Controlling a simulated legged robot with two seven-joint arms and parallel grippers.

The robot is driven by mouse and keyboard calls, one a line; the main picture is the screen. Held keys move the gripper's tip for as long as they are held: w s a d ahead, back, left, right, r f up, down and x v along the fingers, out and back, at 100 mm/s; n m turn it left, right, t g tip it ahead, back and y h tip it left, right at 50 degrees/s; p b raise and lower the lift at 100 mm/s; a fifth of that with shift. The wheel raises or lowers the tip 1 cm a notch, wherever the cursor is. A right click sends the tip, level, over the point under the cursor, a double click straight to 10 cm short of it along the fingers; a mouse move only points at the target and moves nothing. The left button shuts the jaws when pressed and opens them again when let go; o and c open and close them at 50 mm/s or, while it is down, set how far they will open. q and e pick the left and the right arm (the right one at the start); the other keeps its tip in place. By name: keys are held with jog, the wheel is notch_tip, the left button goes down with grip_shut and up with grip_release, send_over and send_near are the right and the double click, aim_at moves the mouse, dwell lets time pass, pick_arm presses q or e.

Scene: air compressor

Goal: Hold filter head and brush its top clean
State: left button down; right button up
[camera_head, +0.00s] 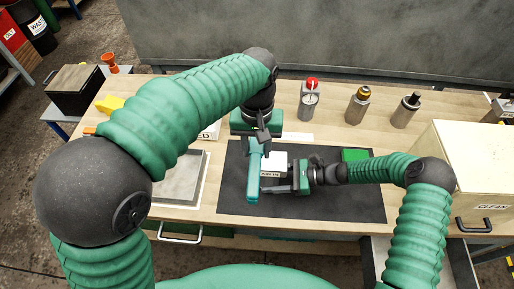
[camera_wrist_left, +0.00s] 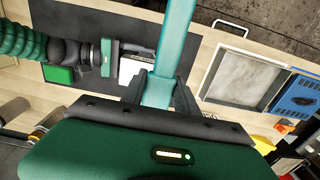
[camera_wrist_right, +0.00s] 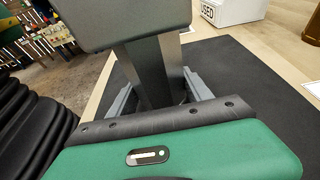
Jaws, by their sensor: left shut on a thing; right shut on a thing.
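My left gripper (camera_head: 262,146) is shut on a long teal bar, which I take to be the brush (camera_head: 254,176). The brush also shows in the left wrist view (camera_wrist_left: 169,45), running away from the fingers. My right gripper (camera_head: 296,180) is shut on a grey metal piece, which I take to be the filter head; its broad block fills the top of the right wrist view (camera_wrist_right: 125,20). Both grippers are close together over the dark mat. I cannot see bristles or tell whether the brush touches the filter head's top.
A pale tray (camera_head: 180,178) is left. Several metal canisters, one red-topped (camera_head: 310,100), stand behind. A cream CLEAN box (camera_head: 485,165) stands right.

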jog(key=o, duration=1.3)
jog(key=shift+c, duration=0.2)
